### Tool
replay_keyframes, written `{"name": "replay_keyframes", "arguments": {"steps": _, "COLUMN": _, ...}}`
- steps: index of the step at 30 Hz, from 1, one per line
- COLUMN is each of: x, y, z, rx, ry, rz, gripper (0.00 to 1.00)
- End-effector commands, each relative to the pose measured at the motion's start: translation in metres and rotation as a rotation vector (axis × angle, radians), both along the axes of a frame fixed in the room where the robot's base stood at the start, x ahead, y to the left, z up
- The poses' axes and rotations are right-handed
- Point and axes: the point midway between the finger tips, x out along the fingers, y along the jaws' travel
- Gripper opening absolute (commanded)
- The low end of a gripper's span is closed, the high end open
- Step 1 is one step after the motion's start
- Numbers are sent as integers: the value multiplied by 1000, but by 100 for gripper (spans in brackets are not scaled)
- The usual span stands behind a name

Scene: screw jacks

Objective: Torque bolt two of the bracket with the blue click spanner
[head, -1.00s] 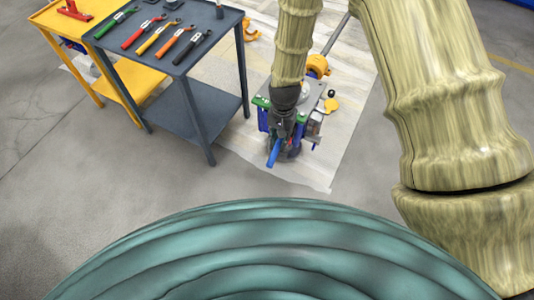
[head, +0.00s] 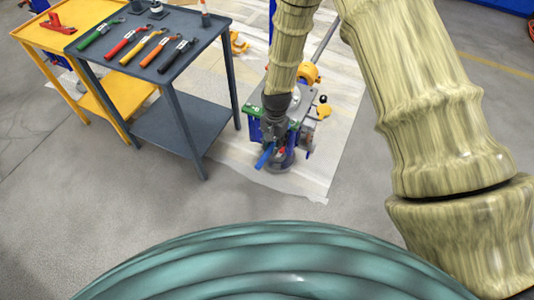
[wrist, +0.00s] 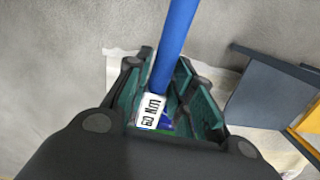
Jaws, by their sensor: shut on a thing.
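My gripper (head: 273,140) is shut on the blue click spanner (head: 265,156), low at the near side of the screw jack unit (head: 253,128). In the wrist view, the spanner's blue handle (wrist: 176,38) runs up between the fingers of my gripper (wrist: 160,103), with a white label reading 60 Nm. The spanner's head is hidden below the fingers. The bracket and bolt two cannot be made out, as my wrist and gripper cover that part.
A grey table (head: 150,73) at the left holds several spanners with green, red, yellow, orange and black handles. A yellow cart (head: 62,38) stands behind it. The jack stands on a pale floor sheet (head: 328,165). Bare floor lies in front.

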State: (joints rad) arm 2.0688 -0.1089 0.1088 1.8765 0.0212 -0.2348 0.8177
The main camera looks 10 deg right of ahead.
Motion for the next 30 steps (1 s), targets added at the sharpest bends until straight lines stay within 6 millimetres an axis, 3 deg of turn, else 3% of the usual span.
{"name": "replay_keyframes", "arguments": {"steps": 8, "x": 33, "y": -26, "z": -8, "rx": 1, "ry": -3, "rz": -1, "gripper": 0}}
{"name": "replay_keyframes", "arguments": {"steps": 18, "x": 7, "y": -63, "z": -2, "rx": 1, "ry": 0, "rz": 316, "gripper": 0}}
{"name": "replay_keyframes", "arguments": {"steps": 30, "x": -1, "y": -115, "z": -1, "rx": 1, "ry": 0, "rz": 687, "gripper": 0}}
